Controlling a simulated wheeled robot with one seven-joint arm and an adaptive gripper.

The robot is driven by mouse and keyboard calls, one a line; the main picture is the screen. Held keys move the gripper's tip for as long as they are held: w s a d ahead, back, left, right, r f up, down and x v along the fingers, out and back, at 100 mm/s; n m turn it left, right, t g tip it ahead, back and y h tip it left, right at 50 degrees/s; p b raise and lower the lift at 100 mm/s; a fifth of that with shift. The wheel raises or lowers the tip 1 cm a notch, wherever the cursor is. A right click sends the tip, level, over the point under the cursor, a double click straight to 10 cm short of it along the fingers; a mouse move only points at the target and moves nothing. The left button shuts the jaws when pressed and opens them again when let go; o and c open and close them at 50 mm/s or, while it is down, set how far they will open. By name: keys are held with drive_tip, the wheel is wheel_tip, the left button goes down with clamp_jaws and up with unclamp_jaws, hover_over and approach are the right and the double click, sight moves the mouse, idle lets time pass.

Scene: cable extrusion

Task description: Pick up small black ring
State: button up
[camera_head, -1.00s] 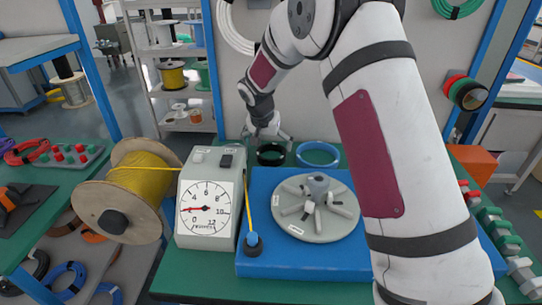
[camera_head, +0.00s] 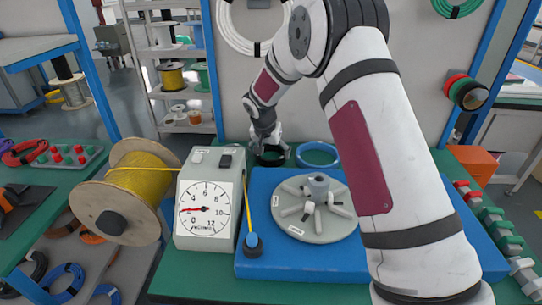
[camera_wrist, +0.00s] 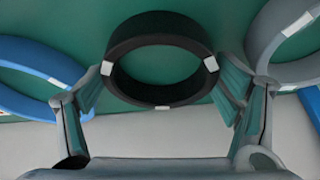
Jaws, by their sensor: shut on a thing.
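The small black ring (camera_head: 270,161) is on the green table, behind the dial gauge and left of the blue ring. In the wrist view the black ring (camera_wrist: 155,26), with small white marks, is between the two fingers. My gripper (camera_head: 270,150) is down at the ring and shut on it; it also shows in the wrist view (camera_wrist: 160,97). The gripper partly hides the ring in the head view. I cannot tell whether the ring is clear of the table.
A blue ring (camera_head: 317,146) lies just right of the gripper. A grey ring (camera_wrist: 268,40) shows at the right in the wrist view. The dial gauge box (camera_head: 207,165), blue base (camera_head: 290,262) and yellow cable spool (camera_head: 90,200) stand in front.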

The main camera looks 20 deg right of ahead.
wheel_tip(320, 180, up, 9)
drive_tip(key=p, duration=0.1)
wheel_tip(320, 180, up, 11)
drive_tip(key=m+g+h+p, duration=0.1)
drive_tip(key=m+p, duration=0.3)
drive_tip(key=p, duration=1.9)
hover_over(316, 190)
drive_tip(key=w, duration=0.2)
drive_tip(key=shift+s+d+f+b, duration=0.15)
drive_tip(key=shift+f+b, duration=0.15)
drive_tip(key=shift+f, duration=0.4)
drive_tip(key=shift+w+d+f+b, duration=0.1)
drive_tip(key=shift+d+f+b, duration=0.15)
drive_tip(key=shift+f, duration=0.5)
drive_tip(key=shift+s+d+f+b, duration=0.1)
drive_tip(key=shift+f+b, duration=0.2)
drive_tip(key=shift+f, duration=0.4)
drive_tip(key=shift+f+b, duration=0.75)
drive_tip(key=shift+f, duration=2.3)
drive_tip(key=shift+f, duration=0.5)
drive_tip(key=o, duration=1.1)
drive_tip(key=shift+c, duration=0.2)
